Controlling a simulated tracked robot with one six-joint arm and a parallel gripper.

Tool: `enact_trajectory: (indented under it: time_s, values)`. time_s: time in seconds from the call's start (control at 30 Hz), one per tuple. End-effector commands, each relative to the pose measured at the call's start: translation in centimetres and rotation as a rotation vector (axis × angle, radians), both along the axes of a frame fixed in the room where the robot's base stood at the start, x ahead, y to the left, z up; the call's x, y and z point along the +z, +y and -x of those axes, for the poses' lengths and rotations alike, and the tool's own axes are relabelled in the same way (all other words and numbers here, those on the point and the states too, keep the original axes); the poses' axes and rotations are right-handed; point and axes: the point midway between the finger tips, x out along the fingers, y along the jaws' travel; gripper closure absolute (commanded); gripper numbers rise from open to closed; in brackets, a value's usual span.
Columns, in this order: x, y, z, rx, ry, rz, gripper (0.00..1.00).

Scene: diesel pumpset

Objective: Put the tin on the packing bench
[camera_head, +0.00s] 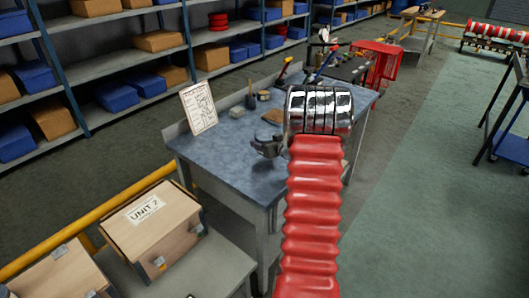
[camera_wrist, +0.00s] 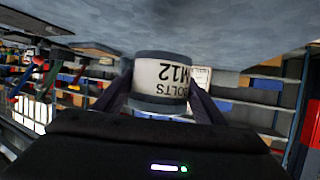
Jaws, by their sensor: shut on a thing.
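The tin (camera_wrist: 163,78) is a pale cylinder with dark bands at its ends. Its label reads "BOLTS M12" and appears upside down in the wrist view. My gripper (camera_wrist: 159,90) is shut on it, with a dark finger on each side. A blue-grey surface spans the top of the wrist view, close to the tin's end; I cannot tell whether they touch. I cannot tell which bench is the packing bench.
A clipboard (camera_head: 199,108) stands at the bench's back edge, with tools and small items nearby. A carton marked "UNIT 2" (camera_head: 150,217) sits on a lower grey surface (camera_head: 215,262) at front left. Shelves with bins line the back left. Open floor (camera_head: 425,200) lies to the right.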

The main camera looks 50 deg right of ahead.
Motion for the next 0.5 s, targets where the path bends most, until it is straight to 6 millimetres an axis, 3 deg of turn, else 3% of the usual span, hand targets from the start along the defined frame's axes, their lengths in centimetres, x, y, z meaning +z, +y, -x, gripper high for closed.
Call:
enact_trajectory:
  time_s: [0.5]
  values:
    - [-1.52,-0.11,0.02,-0.001,-0.002,0.001,0.72]
